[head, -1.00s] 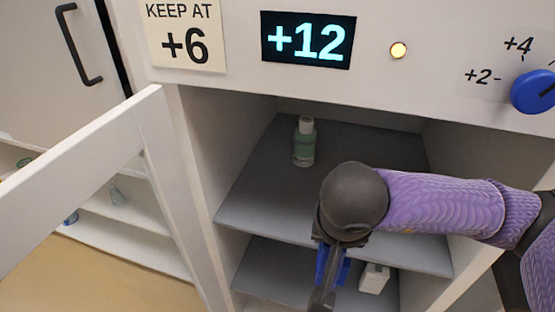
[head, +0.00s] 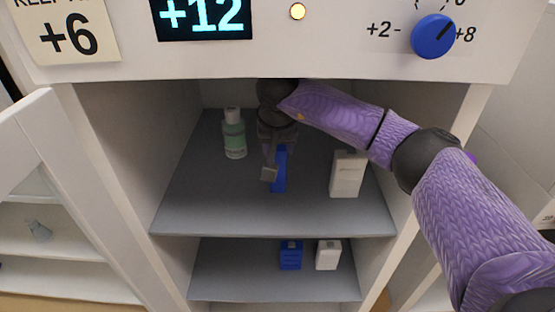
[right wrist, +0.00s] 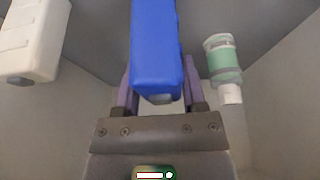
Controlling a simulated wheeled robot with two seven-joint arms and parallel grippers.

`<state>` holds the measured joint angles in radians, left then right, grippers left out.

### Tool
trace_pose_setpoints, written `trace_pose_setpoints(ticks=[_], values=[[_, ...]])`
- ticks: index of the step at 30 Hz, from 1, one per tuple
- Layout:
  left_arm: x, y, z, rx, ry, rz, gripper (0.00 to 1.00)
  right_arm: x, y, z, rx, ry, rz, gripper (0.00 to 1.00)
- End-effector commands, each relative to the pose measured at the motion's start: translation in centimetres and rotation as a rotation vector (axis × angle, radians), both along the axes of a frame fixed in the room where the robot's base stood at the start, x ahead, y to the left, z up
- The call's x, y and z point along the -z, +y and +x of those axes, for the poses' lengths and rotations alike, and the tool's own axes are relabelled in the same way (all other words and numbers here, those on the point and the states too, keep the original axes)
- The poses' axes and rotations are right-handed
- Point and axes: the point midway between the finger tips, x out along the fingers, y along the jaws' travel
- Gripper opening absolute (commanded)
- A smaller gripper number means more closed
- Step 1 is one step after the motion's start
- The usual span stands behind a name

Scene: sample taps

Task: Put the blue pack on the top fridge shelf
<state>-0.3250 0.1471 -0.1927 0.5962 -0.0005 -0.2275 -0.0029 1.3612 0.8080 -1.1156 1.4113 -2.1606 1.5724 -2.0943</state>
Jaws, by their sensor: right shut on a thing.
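The blue pack (head: 280,170) is upright in my right gripper (head: 272,168), inside the open fridge at the top shelf (head: 270,214). I cannot tell whether its base touches the shelf. In the right wrist view the blue pack (right wrist: 157,45) sits between the two fingers of the right gripper (right wrist: 157,85), which is shut on it. In the head view the gripper hides part of the pack. My left gripper is in neither view.
A green bottle (head: 234,134) stands left of the pack and a white carton (head: 346,175) right of it. Another blue pack (head: 291,254) and a white carton (head: 328,255) stand on the lower shelf. The open door (head: 45,150) is at left. The top shelf's front is clear.

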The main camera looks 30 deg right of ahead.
Motion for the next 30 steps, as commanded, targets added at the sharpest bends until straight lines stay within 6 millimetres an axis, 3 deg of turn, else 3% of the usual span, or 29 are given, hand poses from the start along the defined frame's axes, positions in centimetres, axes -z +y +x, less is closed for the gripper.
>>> trace_pose_setpoints(ticks=[3,13,14,18,26,30], values=[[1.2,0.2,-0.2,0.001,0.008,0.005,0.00,2.8,0.0,-0.1,0.000,0.005,-0.001,0.00],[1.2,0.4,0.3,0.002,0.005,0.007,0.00,3.0,0.0,-0.1,0.000,0.001,0.000,0.00],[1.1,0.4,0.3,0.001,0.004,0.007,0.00,3.0,0.0,-0.1,0.000,0.001,0.000,0.59],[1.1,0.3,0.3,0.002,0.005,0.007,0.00,2.9,0.0,-0.1,0.000,0.001,0.000,0.88],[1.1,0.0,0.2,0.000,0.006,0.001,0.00,2.9,0.0,-0.1,0.000,0.001,0.000,0.88],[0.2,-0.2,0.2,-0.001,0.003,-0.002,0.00,1.2,0.2,-0.4,0.000,-0.002,0.000,0.88]])
